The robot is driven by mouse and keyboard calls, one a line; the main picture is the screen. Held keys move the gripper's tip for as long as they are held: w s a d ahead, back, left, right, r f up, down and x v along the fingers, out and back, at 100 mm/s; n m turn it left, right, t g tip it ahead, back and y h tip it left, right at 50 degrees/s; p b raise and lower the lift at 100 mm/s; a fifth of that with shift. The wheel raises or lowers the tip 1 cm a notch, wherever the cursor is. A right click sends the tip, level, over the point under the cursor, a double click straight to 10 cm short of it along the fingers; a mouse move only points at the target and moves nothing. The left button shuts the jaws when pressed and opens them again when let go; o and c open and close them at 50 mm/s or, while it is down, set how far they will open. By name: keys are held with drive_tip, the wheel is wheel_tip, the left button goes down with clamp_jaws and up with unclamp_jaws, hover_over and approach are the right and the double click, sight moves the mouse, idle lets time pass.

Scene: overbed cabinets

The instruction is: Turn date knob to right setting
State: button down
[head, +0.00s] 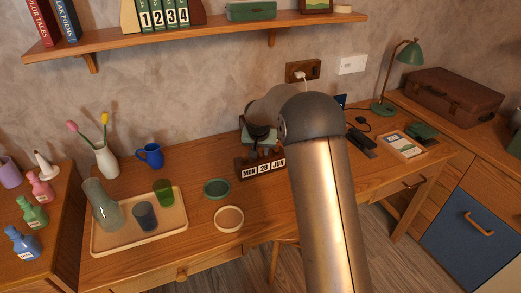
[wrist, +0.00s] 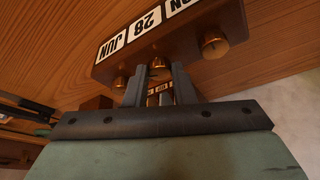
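The calendar block (head: 262,169) stands on the desk and reads MON 28 JUN in the head view. In the wrist view the block (wrist: 178,38) appears upside down, with brass knobs along its edge. The middle one, the date knob (wrist: 158,69), lines up with the number 28. A second knob (wrist: 214,44) is beside MON, and a third knob (wrist: 120,82) is beside JUN. My gripper (wrist: 160,74) has one finger on each side of the date knob, with little or no gap. In the head view my arm hides part of the gripper and the block's right end.
A green round dish (head: 217,188) and a round pale-centred dish (head: 229,218) lie in front of the block. A wooden tray (head: 173,234) with glassware stands left. A blue mug (head: 151,155) is behind the tray. The shelf (head: 200,30) hangs above.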

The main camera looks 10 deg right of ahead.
drive_tip(key=shift+n, duration=0.4)
drive_tip(key=n, duration=0.1)
drive_tip(key=n+y, duration=0.1)
drive_tip(key=n, duration=0.1)
drive_tip(key=shift+d+r+n+y+p, duration=0.1)
drive_tip(key=shift+d+n+y+p, duration=0.2)
drive_tip(key=shift+p, duration=0.1)
drive_tip(key=n+y+p, duration=0.1)
drive_tip(key=n+y, duration=0.1)
drive_tip(key=n, duration=0.3)
drive_tip(key=shift+w+d, duration=0.1)
drive_tip(key=shift+d, duration=0.05)
drive_tip(key=n, duration=0.2)
drive_tip(key=n+g+y+p, duration=0.1)
drive_tip(key=n, duration=0.2)
drive_tip(key=shift+w+d+g, duration=0.15)
drive_tip(key=shift+g, duration=0.15)
drive_tip(key=n, duration=0.2)
drive_tip(key=n+g+y, duration=0.1)
drive_tip(key=n, duration=0.1)
drive_tip(key=shift+w+n+g+p, duration=0.15)
drive_tip(key=shift+n+g+p, duration=0.15)
drive_tip(key=shift+p, duration=0.1)
drive_tip(key=c, duration=1.2)
unclamp_jaws()
